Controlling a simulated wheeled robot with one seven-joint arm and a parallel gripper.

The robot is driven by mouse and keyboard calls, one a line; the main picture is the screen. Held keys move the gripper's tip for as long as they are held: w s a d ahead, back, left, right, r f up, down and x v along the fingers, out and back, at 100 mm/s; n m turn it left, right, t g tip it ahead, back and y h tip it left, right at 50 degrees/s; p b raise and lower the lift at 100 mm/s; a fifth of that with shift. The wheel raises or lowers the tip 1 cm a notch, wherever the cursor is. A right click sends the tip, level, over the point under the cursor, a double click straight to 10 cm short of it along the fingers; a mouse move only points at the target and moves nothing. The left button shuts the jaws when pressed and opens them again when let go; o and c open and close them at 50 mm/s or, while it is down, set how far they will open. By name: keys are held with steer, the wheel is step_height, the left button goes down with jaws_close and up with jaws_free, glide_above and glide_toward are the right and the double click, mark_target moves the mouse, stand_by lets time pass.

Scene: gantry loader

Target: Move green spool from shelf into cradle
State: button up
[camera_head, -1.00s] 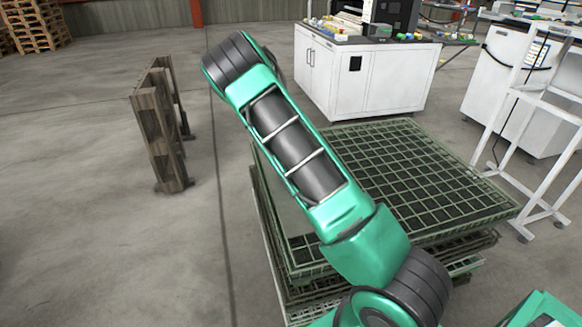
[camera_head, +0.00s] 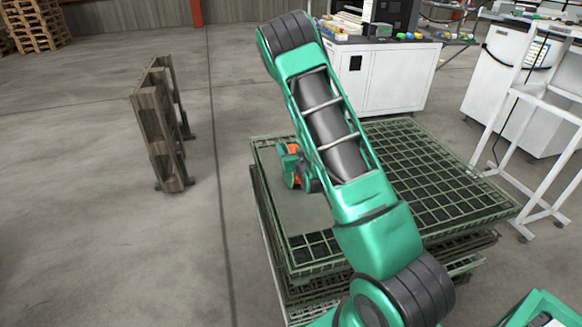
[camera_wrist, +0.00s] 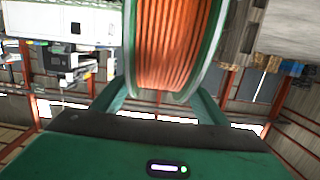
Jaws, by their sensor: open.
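The green spool (camera_wrist: 172,45) fills the upper middle of the wrist view, with orange-brown winding between two green flanges. My gripper (camera_wrist: 160,97) is open, with one green finger on each side of the spool's near end. I cannot tell whether the fingers touch the flanges. In the head view, a small patch of green and orange (camera_head: 293,180), which looks like the spool, shows left of my forearm, over the grey plate of the mesh-topped stack. My arm partly hides it. I cannot make out a cradle or a shelf in either view.
The stack of green mesh racks (camera_head: 440,180) lies beneath and right of my arm. A wooden pallet (camera_head: 163,130) stands upright at left. A white cabinet (camera_head: 395,85) and a white frame trolley (camera_head: 535,125) stand behind and right.

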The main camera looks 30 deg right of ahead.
steer(key=shift+x, duration=1.7)
steer(key=shift+d+r, duration=0.1)
jaws_close()
